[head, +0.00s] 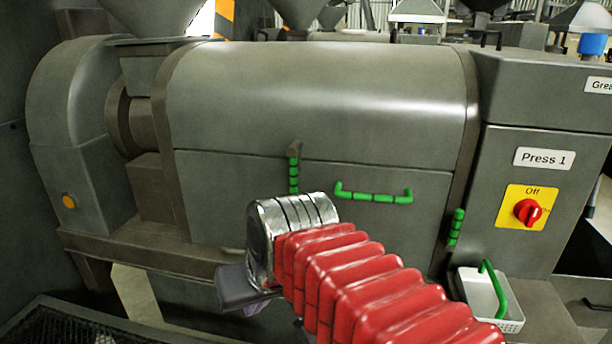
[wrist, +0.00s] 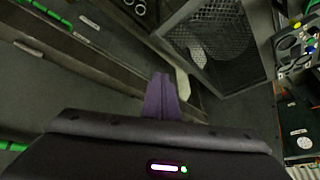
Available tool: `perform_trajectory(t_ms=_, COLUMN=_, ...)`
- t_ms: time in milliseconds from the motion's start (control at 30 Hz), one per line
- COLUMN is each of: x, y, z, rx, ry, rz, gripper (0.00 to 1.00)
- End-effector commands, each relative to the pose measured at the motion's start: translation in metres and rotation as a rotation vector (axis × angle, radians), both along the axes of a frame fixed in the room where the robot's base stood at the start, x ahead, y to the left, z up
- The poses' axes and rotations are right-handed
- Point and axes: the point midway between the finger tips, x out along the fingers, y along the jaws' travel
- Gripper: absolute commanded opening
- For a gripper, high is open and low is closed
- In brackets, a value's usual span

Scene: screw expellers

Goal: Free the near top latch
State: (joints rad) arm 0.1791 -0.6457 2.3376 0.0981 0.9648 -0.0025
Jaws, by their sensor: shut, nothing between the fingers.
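Press 1 has a grey rounded hood (head: 320,90) above a flat front panel (head: 220,190). A green-gripped latch (head: 293,172) stands upright at the seam between them, left of a horizontal green handle (head: 373,196). Another green-gripped latch (head: 455,227) sits lower, at the panel's right edge. The pictures do not label which is the near top latch. My gripper (head: 250,302) is low in front of the press, below and left of the upright latch and apart from it. In the wrist view its purple fingers (wrist: 162,97) are together and empty.
A red switch (head: 527,212) on a yellow plate reads Off. A white basket (head: 482,295) with a green handle stands at lower right. A dark mesh-bottomed bin (head: 70,325) is at lower left, and its mesh shows in the wrist view (wrist: 205,45). A ledge (head: 150,255) runs below the panel.

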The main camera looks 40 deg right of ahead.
Motion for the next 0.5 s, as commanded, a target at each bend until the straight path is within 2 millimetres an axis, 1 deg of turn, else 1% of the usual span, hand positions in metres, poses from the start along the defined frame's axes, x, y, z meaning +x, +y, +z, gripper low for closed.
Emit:
perform_trajectory(t_ms=33, x=0.009, y=-0.012, z=0.011, rx=0.023, ry=-0.003, rz=-0.051, gripper=0.0)
perform_trajectory(t_ms=200, x=0.034, y=-0.049, z=0.049, rx=0.104, ry=-0.019, rz=-0.202, gripper=0.0)
perform_trajectory(t_ms=367, x=0.053, y=-0.09, z=0.083, rx=0.179, ry=-0.042, rz=-0.337, gripper=0.0)
perform_trajectory(t_ms=500, x=0.065, y=-0.131, z=0.111, rx=0.243, ry=-0.07, rz=-0.45, gripper=0.0)
